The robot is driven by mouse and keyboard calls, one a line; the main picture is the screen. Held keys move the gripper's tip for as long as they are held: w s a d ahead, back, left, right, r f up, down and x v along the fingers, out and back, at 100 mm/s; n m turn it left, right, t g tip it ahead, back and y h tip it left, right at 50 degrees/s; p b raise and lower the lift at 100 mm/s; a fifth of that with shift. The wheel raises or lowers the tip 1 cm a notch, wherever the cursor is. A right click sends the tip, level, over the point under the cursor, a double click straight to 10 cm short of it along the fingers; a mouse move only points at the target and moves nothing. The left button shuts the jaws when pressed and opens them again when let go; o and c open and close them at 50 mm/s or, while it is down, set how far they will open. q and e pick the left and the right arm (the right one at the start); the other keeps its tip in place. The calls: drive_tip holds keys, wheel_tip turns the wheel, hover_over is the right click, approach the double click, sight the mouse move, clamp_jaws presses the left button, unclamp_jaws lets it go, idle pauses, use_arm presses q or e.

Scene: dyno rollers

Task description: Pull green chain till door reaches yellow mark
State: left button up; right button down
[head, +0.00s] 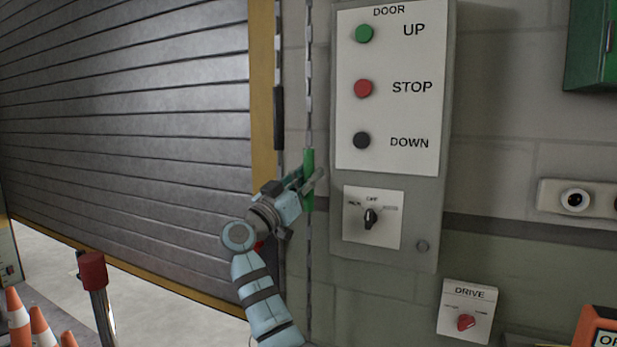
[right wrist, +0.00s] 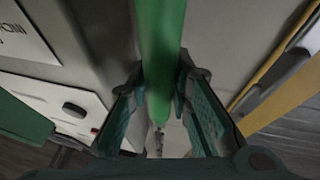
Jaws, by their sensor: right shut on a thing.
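The green chain grip (head: 308,163) is a green sleeve on a hanging chain, left of the door control panel. My right gripper (head: 310,182) is shut on this sleeve. In the right wrist view the green sleeve (right wrist: 162,45) runs between both fingers (right wrist: 163,105), with bare chain below it. The grey slatted roller door (head: 120,110) is partly raised, with a yellow bottom edge and light floor showing under it. A yellow upright (head: 263,90) borders the door; I cannot make out a separate yellow mark. My left gripper is not in view.
A second chain with a black grip (head: 279,118) hangs just left of the green one. The control panel (head: 428,215) is close on the right. A drive switch (head: 465,310) is lower right. A red-topped post (head: 93,270) and traffic cones (head: 42,325) stand lower left.

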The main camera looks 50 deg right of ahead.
drive_tip(key=shift+r, duration=0.1)
drive_tip(key=c, duration=1.4)
unclamp_jaws()
drive_tip(key=shift+c, duration=0.2)
drive_tip(key=v, duration=1.2)
drive_tip(key=shift+r, duration=0.1)
